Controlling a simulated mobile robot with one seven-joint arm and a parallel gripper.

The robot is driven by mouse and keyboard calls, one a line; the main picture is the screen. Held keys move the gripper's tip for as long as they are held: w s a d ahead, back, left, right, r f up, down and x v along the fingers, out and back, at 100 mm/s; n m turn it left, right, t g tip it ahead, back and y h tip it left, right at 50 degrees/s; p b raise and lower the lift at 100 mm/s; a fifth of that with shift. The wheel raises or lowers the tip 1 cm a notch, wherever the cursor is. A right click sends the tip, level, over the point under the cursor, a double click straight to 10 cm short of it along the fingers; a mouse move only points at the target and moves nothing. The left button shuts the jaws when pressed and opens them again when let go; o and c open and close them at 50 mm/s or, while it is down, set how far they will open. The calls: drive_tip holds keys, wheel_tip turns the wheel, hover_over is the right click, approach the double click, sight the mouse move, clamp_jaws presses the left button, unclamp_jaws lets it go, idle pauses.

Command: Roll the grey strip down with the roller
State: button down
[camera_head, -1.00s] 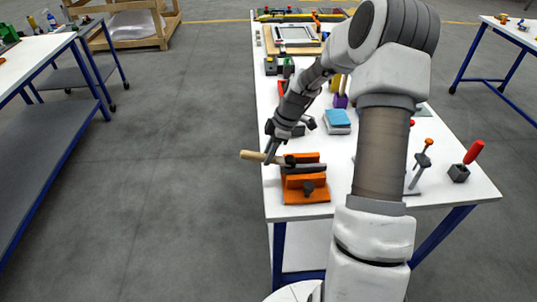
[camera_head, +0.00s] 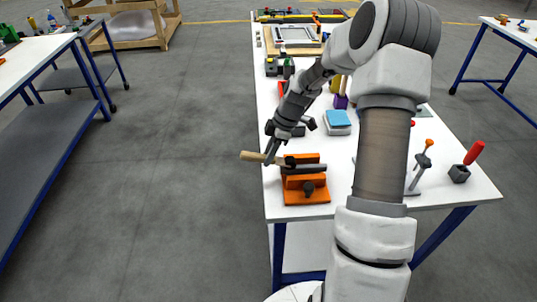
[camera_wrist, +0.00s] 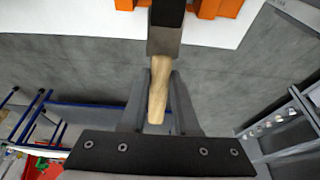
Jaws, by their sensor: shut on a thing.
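My gripper (camera_head: 268,158) is shut on the wooden handle (camera_wrist: 158,90) of a tool, beside the table's left edge. The handle (camera_head: 251,156) sticks out to the left past the table. The tool's dark grey, bar-like part (camera_wrist: 166,30) runs away from the fingers, over an orange holder (camera_head: 306,190) near the table's front left corner. I cannot tell whether the tool rests in the holder, nor whether it is a roller. I cannot make out a grey strip for certain. A grey-white frame (camera_head: 296,34) lies at the table's far end.
A blue-topped block (camera_head: 338,118) sits behind the orange holder on the white table (camera_head: 450,190). A red-handled tool stands in a dark block (camera_head: 459,174), near an orange-topped tool (camera_head: 427,143). My arm hides part of the table. The floor to the left is clear.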

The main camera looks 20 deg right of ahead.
drive_tip(key=shift+d, duration=0.2)
drive_tip(key=shift+s+d, duration=0.15)
drive_tip(key=shift+d, duration=0.2)
drive_tip(key=shift+d, duration=0.2)
idle(0.8)
drive_tip(key=shift+s+d+b, duration=0.15)
drive_tip(key=shift+d+b, duration=0.15)
drive_tip(key=shift+d, duration=0.05)
drive_tip(key=shift+d, duration=0.1)
idle(1.4)
drive_tip(key=shift+s+d, duration=0.15)
drive_tip(key=shift+d, duration=0.3)
drive_tip(key=shift+d+b, duration=0.2)
drive_tip(key=shift+b, duration=0.1)
idle(0.5)
drive_tip(key=shift+s+d, duration=0.15)
drive_tip(key=shift+d, duration=0.2)
drive_tip(key=shift+d, duration=0.1)
idle(1.4)
